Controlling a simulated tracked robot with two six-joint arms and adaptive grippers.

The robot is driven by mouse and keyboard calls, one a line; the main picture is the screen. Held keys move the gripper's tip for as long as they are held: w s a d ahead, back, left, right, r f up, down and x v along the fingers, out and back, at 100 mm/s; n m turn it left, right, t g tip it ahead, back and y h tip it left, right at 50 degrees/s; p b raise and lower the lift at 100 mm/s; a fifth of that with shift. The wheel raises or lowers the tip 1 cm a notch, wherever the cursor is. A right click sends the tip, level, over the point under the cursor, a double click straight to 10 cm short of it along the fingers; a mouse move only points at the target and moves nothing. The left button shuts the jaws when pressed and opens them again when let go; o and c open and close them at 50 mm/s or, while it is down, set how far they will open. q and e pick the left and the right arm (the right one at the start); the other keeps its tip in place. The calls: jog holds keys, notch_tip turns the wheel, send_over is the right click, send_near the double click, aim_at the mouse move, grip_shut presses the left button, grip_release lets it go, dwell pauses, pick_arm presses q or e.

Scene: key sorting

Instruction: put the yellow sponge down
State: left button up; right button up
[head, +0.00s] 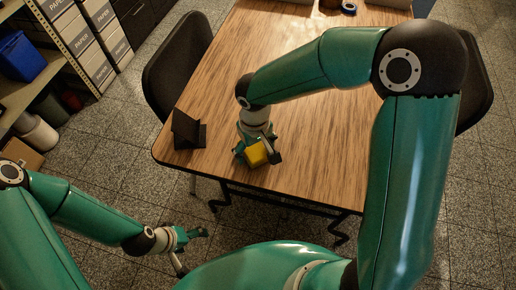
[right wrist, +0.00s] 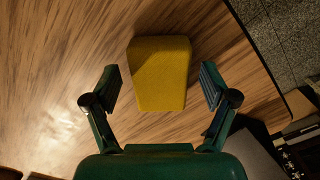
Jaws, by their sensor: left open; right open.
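The yellow sponge (head: 256,155) is on the wooden table (head: 300,70) near its front edge. In the right wrist view the sponge (right wrist: 160,74) lies on the wood between and slightly beyond my fingertips, with a gap on each side. My right gripper (head: 262,150) is over the table at the sponge. It shows open in the right wrist view (right wrist: 160,88), not touching the sponge. My left gripper (head: 190,246) is open and empty, low on the left, off the table in front of its edge.
A dark stand-like object (head: 187,130) is on the table's left front corner. A black chair (head: 178,62) is at the left side, another (head: 476,85) at the right. A shelf with paper boxes (head: 82,45) is at the far left. The table's middle is clear.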

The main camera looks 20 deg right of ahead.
aim_at(256, 150)
notch_tip(256, 150, up, 12)
jog(key=shift+f+p, duration=0.25)
jog(key=shift+p, duration=0.2)
jog(key=s+d+f+m+g+p, duration=0.25)
jog(key=s+d+g+p, duration=0.4)
jog(key=p, duration=0.65)
jog(key=s+a+f+m+t+y+p, duration=0.2)
jog(key=s+a+f+t+y+p, duration=0.35)
jog(key=s, duration=0.55)
jog(key=shift+t+h, duration=0.75)
jog(key=shift+t, duration=0.05)
jog(key=w, duration=0.1)
jog(key=w+f, duration=0.1)
jog(key=w, duration=0.1)
jog(key=w+a+f, duration=0.1)
jog(key=shift+w+f+p, duration=0.15)
jog(key=shift+w+p, duration=0.25)
